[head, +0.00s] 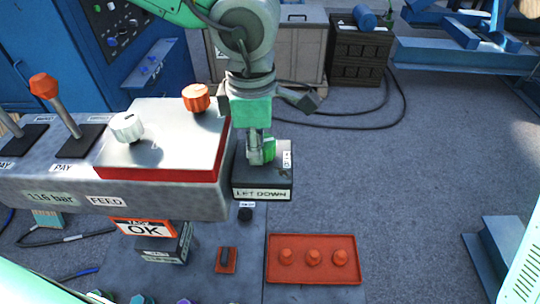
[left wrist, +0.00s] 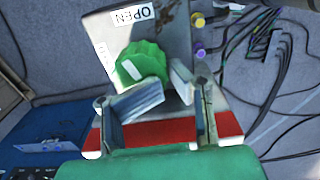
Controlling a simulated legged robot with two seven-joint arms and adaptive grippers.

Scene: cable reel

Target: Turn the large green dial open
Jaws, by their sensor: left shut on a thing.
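The large green dial (left wrist: 145,60) sits on the metal face of a box, with a white mark on it and an OPEN label (left wrist: 124,17) beside it in the left wrist view. In the head view the dial (head: 268,150) shows partly, on top of the box marked LET DOWN (head: 262,193). My left gripper (head: 258,153) reaches down to it from above and is shut on it. Its two finger pads (left wrist: 158,90) stand at the dial's sides in the left wrist view. The gripper hides part of the dial in the head view. My right gripper is not in view.
Left of the box is a console with a white knob (head: 127,127), an orange knob (head: 196,97) and an orange-topped lever (head: 44,86). A red tray (head: 313,273) with orange knobs lies below. Black cables (head: 390,115) lie on the floor behind. The right floor is mostly clear.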

